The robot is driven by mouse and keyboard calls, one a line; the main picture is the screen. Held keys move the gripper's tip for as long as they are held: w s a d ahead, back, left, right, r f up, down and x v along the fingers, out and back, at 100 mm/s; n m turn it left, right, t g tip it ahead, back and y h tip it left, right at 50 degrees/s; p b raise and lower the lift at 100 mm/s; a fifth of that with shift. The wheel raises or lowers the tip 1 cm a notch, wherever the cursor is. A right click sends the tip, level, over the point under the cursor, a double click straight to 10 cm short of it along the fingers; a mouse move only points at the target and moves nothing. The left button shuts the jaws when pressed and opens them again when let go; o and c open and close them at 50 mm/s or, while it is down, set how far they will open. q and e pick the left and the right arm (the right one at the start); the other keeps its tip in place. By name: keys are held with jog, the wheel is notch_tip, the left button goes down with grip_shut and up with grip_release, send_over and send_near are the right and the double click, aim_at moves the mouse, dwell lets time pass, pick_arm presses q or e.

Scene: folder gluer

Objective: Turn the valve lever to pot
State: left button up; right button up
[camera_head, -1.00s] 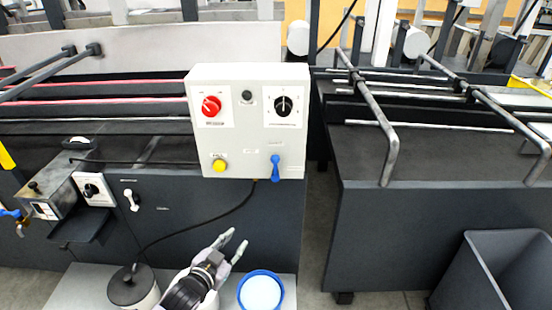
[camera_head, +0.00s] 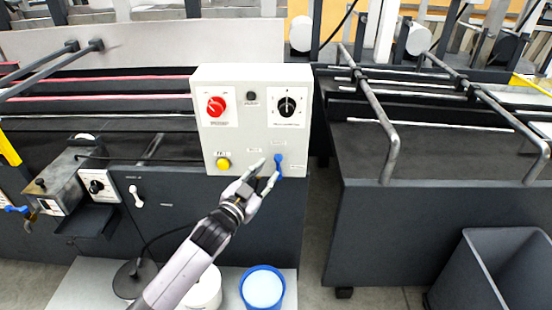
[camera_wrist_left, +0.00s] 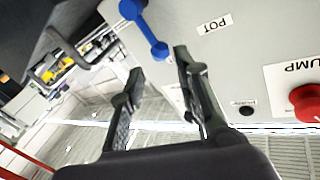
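The blue valve lever (camera_head: 279,161) is on the lower right of the white control box (camera_head: 237,133). It hangs about straight down. My left gripper (camera_head: 269,170) is open at the box front, with its fingertips at the lever's lower end. In the left wrist view, the blue lever (camera_wrist_left: 146,32) reaches down toward the gap between the open fingers of the left gripper (camera_wrist_left: 158,65). I cannot tell whether they touch it. My right gripper is not in view.
The box also carries a red knob (camera_head: 216,106), a black dial (camera_head: 287,106) and a yellow button (camera_head: 223,164). Below stand a blue-rimmed bucket (camera_head: 262,288) and a white pot (camera_head: 204,290). A grey bin (camera_head: 490,270) stands at right.

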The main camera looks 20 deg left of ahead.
aim_at(276, 161)
pick_arm(q)
jog(key=w, duration=0.4)
jog(key=w+d, duration=0.1)
jog(key=w, duration=0.1)
jog(key=shift+w+p, duration=0.2)
jog(key=shift+p, duration=0.1)
jog(key=shift+c, duration=0.5)
grip_shut()
